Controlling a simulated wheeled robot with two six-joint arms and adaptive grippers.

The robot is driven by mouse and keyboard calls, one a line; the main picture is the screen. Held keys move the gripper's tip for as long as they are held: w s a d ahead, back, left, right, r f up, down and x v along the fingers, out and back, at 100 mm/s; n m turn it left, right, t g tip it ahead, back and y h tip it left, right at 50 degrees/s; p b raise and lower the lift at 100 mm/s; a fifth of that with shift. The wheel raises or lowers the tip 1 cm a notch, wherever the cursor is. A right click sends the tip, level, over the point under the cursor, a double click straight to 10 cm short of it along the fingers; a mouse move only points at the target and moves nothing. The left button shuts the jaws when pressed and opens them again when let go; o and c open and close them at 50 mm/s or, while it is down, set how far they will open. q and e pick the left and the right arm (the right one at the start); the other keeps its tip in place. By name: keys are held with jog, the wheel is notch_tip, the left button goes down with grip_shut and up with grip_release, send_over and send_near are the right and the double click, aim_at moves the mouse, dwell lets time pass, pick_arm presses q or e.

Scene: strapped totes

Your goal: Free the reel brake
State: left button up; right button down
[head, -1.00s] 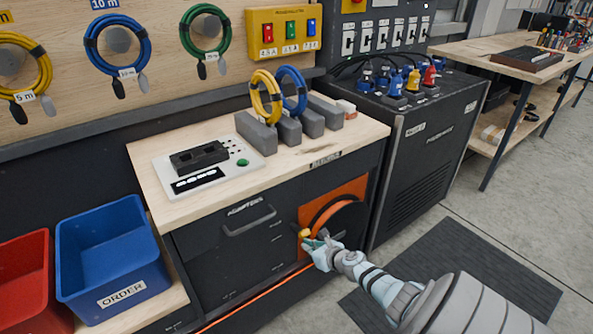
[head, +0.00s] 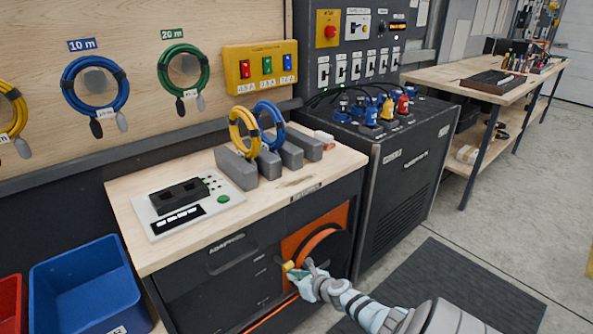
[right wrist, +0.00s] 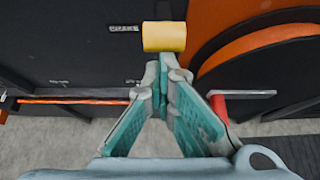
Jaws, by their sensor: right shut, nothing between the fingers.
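The reel (head: 323,246) is a dark disc with an orange rim in an orange panel, low in the bench front. A yellow cylindrical grip (head: 288,266) sticks out at the panel's left edge. In the right wrist view the yellow grip (right wrist: 164,37) lies just beyond my fingertips, near a label that seems to read "BRAKE" (right wrist: 125,28). My right gripper (head: 306,271) is shut and empty beside this grip; I cannot tell whether they touch. Its closed fingertips (right wrist: 167,75) also show in the right wrist view. My left gripper is not in view.
A red part (right wrist: 219,107) with a grey bar shows right of my fingers in the right wrist view. The bench top (head: 275,200) holds cable coils and a device above. A black cabinet (head: 400,185) stands to the right. Floor with a dark mat (head: 455,285) is free.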

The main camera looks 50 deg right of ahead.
jog(key=f+p+v, duration=0.1)
jog(key=p+v, duration=0.1)
jog(key=v, duration=0.6)
jog(key=shift+s, duration=0.3)
jog(key=shift+a, duration=0.1)
